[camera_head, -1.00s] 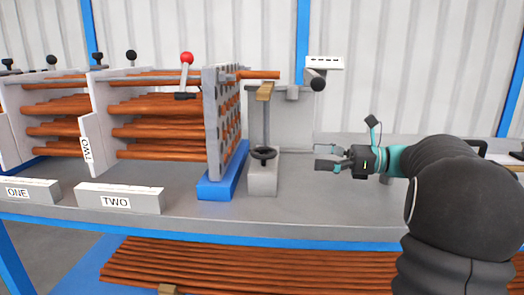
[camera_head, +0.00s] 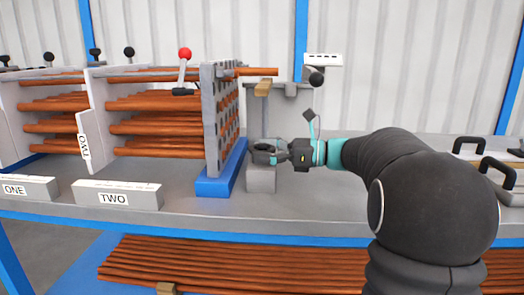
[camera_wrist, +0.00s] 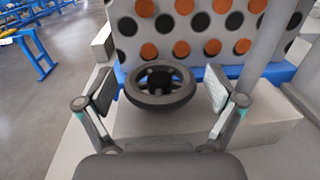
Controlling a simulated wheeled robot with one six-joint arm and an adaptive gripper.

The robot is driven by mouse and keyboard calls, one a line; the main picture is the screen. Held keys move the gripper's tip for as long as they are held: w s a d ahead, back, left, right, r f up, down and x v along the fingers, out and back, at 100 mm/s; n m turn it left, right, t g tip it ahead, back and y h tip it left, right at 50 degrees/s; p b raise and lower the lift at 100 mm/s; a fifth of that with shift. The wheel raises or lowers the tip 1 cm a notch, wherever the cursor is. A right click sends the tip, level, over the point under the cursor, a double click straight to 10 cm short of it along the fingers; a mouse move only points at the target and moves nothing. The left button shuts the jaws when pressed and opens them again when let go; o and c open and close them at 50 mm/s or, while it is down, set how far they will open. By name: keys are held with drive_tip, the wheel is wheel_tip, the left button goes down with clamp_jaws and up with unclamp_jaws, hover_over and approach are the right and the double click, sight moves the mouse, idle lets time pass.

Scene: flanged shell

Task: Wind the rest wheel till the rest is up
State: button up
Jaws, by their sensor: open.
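The rest wheel is a dark handwheel with a small knob, seen between my fingers in the wrist view (camera_wrist: 160,86). It lies flat on top of a grey block (camera_head: 261,180). My gripper (camera_head: 268,150) is open, with one finger pad on each side of the wheel. In the wrist view my gripper (camera_wrist: 160,92) shows gaps between both pads and the rim. In the head view my fingers partly hide the wheel. The rest is a wooden-topped piece (camera_head: 264,88) on a post above the block, below a copper tube's end (camera_head: 258,72).
A perforated grey plate (camera_head: 218,115) on a blue base (camera_head: 222,175) stands just left of the wheel, with copper tubes through it. A red-knobbed lever (camera_head: 185,58) is further left. Black-handled items (camera_head: 490,165) lie at the bench's right. The bench right of the block is mostly clear.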

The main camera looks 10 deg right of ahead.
drive_tip(key=c, duration=1.1)
drive_tip(key=shift+c, duration=0.2)
drive_tip(key=shift+m+t+h, duration=0.3)
drive_tip(key=shift+m+t, duration=0.1)
drive_tip(key=shift+t, duration=0.2)
drive_tip(key=m+t+h, duration=0.1)
drive_tip(key=m+t, duration=0.1)
drive_tip(key=shift+s+t+h, duration=0.1)
drive_tip(key=shift+t+h, duration=0.2)
drive_tip(key=m+t+h+b, duration=0.2)
drive_tip(key=m+t+h, duration=0.1)
drive_tip(key=t+h, duration=0.1)
drive_tip(key=shift+a+f+m, duration=0.1)
drive_tip(key=shift+f+m, duration=0.05)
drive_tip(key=shift+m, duration=0.15)
drive_tip(key=m+t+h+b, duration=0.1)
drive_tip(key=m+h+b, duration=0.1)
drive_tip(key=h+b, duration=0.1)
drive_tip(key=shift+t, duration=0.4)
drive_tip(key=shift+m+t+h+b, duration=0.5)
drive_tip(key=shift+m+h+b, duration=0.75)
drive_tip(key=shift+h, duration=0.55)
drive_tip(key=shift+r+m+h+b, duration=0.3)
drive_tip(key=shift+m+h+b, duration=0.4)
drive_tip(key=shift+h, duration=0.4)
